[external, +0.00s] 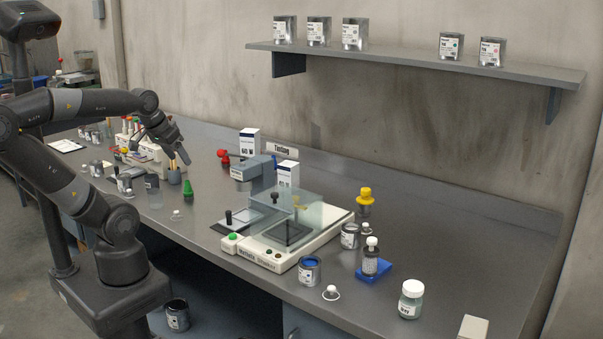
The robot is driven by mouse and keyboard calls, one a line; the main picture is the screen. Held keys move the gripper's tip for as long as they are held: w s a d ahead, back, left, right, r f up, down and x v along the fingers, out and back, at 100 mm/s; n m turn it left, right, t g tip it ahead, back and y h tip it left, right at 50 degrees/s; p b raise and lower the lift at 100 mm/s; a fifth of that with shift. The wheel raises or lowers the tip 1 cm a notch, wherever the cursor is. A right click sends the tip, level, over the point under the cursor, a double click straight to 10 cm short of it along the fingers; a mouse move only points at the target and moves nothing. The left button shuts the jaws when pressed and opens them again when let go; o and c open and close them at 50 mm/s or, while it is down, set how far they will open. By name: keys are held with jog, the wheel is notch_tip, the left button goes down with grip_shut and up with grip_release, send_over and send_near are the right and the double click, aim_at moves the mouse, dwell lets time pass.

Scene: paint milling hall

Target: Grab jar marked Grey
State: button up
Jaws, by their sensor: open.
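A glass jar (411,301) with a white lid and greenish-grey contents stands upright near the front edge of the bench (455,260), at the right. Its label is small; the lower word seems to end in "ey", and I cannot read it surely.
A white machine with a clear cover (290,215) stands mid-bench. A wall shelf (420,62) holds several tins.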

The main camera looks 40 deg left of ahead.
jog(key=shift+o, duration=0.5)
jog(key=o, duration=0.3)
